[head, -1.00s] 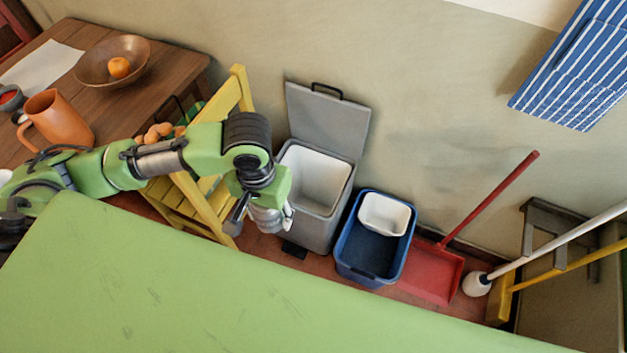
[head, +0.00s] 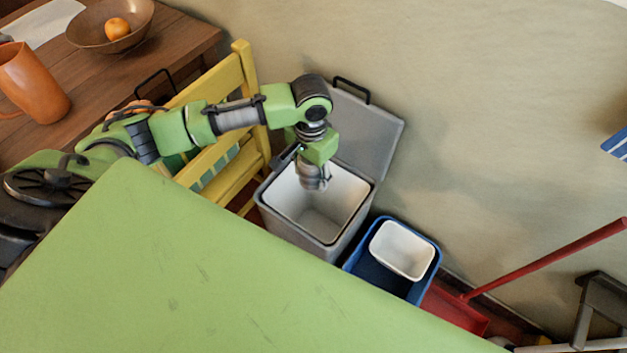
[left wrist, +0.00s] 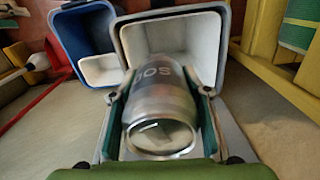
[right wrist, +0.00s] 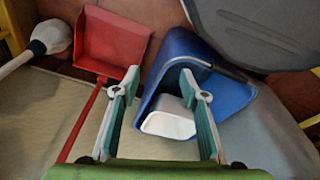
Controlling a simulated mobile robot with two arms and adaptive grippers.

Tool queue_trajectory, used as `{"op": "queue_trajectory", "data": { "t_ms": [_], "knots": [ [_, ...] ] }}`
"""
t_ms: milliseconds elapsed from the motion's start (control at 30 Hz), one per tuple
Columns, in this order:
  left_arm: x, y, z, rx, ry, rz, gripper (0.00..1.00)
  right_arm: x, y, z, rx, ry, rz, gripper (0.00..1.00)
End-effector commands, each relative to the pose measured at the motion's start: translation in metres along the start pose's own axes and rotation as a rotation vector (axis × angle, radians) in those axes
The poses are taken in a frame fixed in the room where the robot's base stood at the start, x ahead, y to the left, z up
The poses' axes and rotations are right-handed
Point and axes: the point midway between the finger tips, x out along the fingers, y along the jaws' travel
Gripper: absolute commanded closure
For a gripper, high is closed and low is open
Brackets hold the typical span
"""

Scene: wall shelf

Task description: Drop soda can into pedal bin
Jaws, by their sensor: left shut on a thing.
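The soda can, silver with dark lettering, shows large in the left wrist view (left wrist: 160,112), held between the two finger pads. My left gripper (head: 313,182) is shut on the can. In the head view it is over the opening of the grey pedal bin (head: 290,228). The bin's lid (head: 362,130) stands open against the wall, and its white inside looks empty where it shows. In the left wrist view the bin's opening (left wrist: 213,25) is beyond the can. My right gripper (right wrist: 160,110) shows in its own wrist view, fingers apart with nothing between the pads.
A blue tub (head: 425,280) with a white container (head: 402,250) stands right of the bin. A yellow chair (head: 245,90) is on its left, by the wooden table (head: 170,50). A red dustpan (head: 455,305) lies farther right.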

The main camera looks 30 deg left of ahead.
Motion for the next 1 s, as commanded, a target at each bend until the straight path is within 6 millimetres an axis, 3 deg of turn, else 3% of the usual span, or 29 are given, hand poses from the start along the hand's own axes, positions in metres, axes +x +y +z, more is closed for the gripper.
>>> {"op": "queue_trajectory", "data": {
  "t_ms": [33,300,500,700,1000],
  "knots": [
    [0.025,-0.004,-0.007,0.01,0.001,0.001,0.66,0.008,0.0,-0.007,0.001,0.013,0.001,0.6],
    [0.093,-0.025,-0.037,0.087,0.0,0.002,0.66,-0.012,0.003,-0.038,0.008,0.048,0.005,0.6],
    [0.137,-0.04,-0.054,0.142,-0.001,0.004,0.66,-0.034,0.005,-0.05,0.012,0.072,0.01,0.6],
    [0.161,-0.05,-0.064,0.177,-0.002,0.005,0.66,-0.053,0.006,-0.053,0.015,0.085,0.013,0.6],
    [0.172,-0.053,-0.067,0.191,-0.002,0.006,0.66,-0.07,0.006,-0.054,0.016,0.097,0.014,0.6]
  ]
}}
